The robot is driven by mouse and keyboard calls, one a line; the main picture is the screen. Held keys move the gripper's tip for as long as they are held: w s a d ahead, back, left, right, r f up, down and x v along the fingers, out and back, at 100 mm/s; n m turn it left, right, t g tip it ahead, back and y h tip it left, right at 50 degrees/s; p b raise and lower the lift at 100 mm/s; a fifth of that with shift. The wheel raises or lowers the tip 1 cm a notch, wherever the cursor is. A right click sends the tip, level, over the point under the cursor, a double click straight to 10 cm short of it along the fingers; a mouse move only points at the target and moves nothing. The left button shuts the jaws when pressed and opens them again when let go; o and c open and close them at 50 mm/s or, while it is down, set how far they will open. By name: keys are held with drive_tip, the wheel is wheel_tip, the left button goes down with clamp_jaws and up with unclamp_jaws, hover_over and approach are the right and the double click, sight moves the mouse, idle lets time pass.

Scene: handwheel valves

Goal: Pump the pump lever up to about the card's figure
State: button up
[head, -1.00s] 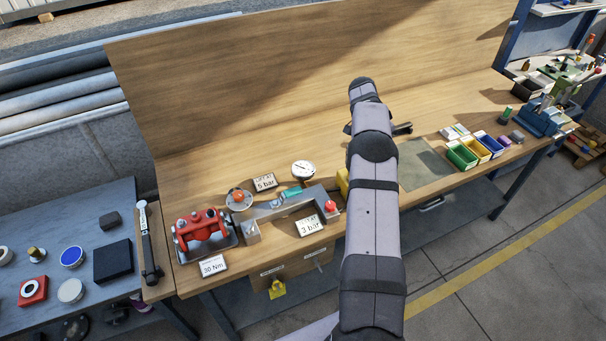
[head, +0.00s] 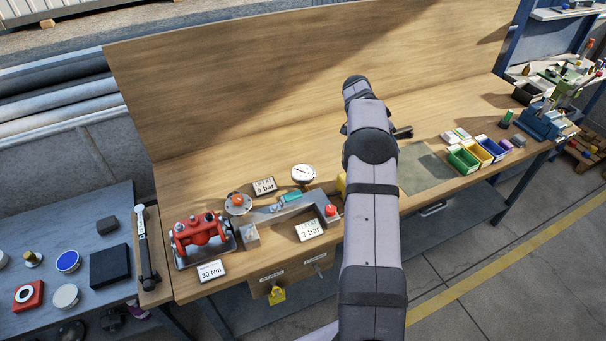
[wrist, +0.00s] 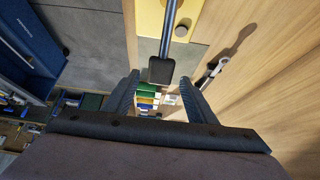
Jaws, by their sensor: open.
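In the wrist view the pump lever (wrist: 169,48) is a steel rod with a black grip at its end, above a yellow base (wrist: 152,18). My gripper (wrist: 160,77) is open, one finger on each side of the black grip's end in the picture. I see gaps on both sides; the distance in depth is unclear. In the head view my arm hides the lever, and only a sliver of yellow (head: 341,186) shows left of it. A card reading 5 bar (head: 263,186) stands near a round dial gauge (head: 303,174). Another card reads 3 bar (head: 309,230).
Left on the bench are a red valve body (head: 201,234), a 30 Nm card (head: 211,270) and a grey fixture with a red knob (head: 331,210). Coloured bins (head: 478,152) stand right. The wooden back panel (head: 250,90) rises behind. Bare wood lies behind the gauge.

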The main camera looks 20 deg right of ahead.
drive_tip(key=shift+r+p, duration=1.4)
drive_tip(key=shift+r, duration=1.35)
drive_tip(key=s+a+f+n+y+b, duration=0.1)
drive_tip(key=s+a+n, duration=0.15)
drive_tip(key=a, duration=0.55)
drive_tip(key=s+a+f+n+t+y+b, duration=0.1)
drive_tip(key=a+n, duration=0.3)
drive_tip(key=a, duration=0.4)
drive_tip(key=s+a+f+n+y+b, duration=0.1)
drive_tip(key=s+a+n+y+b, duration=0.15)
drive_tip(key=a, duration=0.55)
drive_tip(key=s+a+f+n+y+b, duration=0.1)
drive_tip(key=s+a+f+n, duration=0.2)
drive_tip(key=s+a, duration=0.5)
drive_tip(key=s+a+f+n+g+y+b, duration=0.1)
drive_tip(key=s+a+f+n, duration=0.3)
drive_tip(key=s+a, duration=0.5)
drive_tip(key=s+n, duration=0.2)
drive_tip(key=s, duration=0.3)
drive_tip(key=shift+s+a, duration=0.3)
